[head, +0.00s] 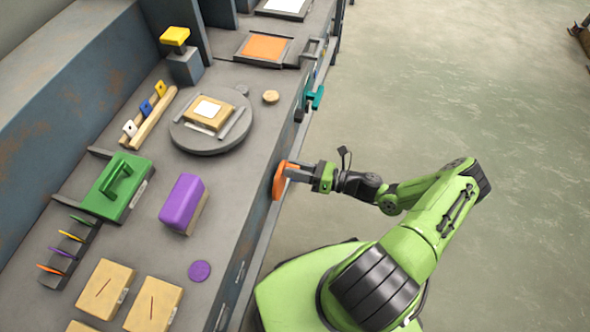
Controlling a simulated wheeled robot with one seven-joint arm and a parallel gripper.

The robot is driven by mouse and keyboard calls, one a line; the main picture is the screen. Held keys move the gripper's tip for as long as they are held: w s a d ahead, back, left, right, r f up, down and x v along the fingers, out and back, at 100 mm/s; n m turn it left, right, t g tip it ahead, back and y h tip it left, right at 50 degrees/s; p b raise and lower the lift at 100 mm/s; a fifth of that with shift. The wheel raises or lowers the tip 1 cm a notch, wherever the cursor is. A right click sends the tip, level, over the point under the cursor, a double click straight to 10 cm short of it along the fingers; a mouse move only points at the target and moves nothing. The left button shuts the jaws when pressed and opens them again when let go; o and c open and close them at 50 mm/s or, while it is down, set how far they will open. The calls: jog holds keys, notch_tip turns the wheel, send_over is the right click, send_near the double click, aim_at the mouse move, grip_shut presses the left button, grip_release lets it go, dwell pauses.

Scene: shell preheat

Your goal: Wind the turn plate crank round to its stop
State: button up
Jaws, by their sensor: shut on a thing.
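The turn plate (192,146) is a round grey disc on the bench top. A wooden block with a white square top (208,113) sits on it between two light rails. The orange crank (278,184) is on the bench's front face, below and right of the plate. My gripper (290,174) reaches in from the right and is shut on the crank. The fingertips partly cover the crank, so its exact grip point is hard to see.
A teal handle (316,97) sticks out of the front face farther back. The bench top holds a purple block (182,203), a green block with a handle (115,185) and several wooden blocks. The floor (460,80) right of the bench is clear.

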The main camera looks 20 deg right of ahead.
jog(key=m, duration=0.3)
jog(key=w+f+m, duration=0.1)
jog(key=shift+d+m, duration=0.3)
jog(key=shift+d, duration=0.1)
jog(key=shift+w+d+f+m, duration=0.15)
jog(key=shift+f+m, duration=0.35)
jog(key=shift+m, duration=0.75)
jog(key=shift+w+f+m, duration=0.1)
jog(key=shift+f+m, duration=0.4)
jog(key=shift+m, duration=0.75)
jog(key=o, duration=1)
jog(key=shift+f, duration=0.1)
jog(key=shift+o, duration=0.2)
jog(key=shift+s, duration=0.1)
jog(key=v, duration=1.5)
jog(key=shift+s+d+p, duration=0.2)
jog(key=shift+d+p, duration=0.1)
